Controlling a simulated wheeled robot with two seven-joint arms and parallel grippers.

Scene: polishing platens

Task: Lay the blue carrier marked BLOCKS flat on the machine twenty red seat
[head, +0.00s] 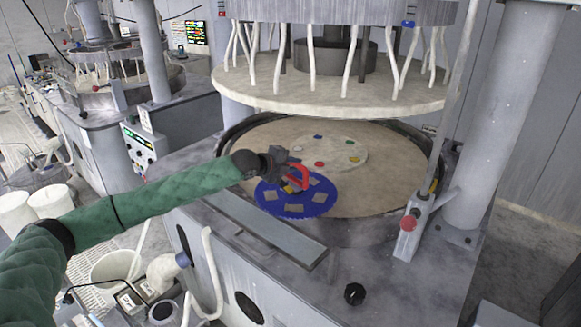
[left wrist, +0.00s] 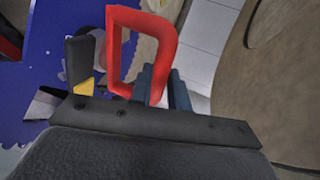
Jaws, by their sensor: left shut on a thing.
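The blue carrier (head: 285,207) is a toothed disc with several rectangular openings and a red handle (head: 303,178). My left gripper (head: 292,171) is shut on that handle. The carrier appears over the near left part of the tan platen (head: 390,190); whether it touches is not clear. No BLOCKS lettering is readable. A red mark (head: 319,164) lies on the pale central disc (head: 335,151), just beyond the carrier. In the left wrist view, the red handle (left wrist: 113,55) stands between the fingers of the left gripper (left wrist: 125,82), with the blue carrier (left wrist: 35,90) at left. My right gripper is not in view.
Blue, green, yellow and white marks also ring the central disc. A large pale upper plate (head: 330,88) with hanging hoses is above the platen. A post with a red knob (head: 408,223) stands at right. A grey ledge (head: 265,228) runs along the near left edge.

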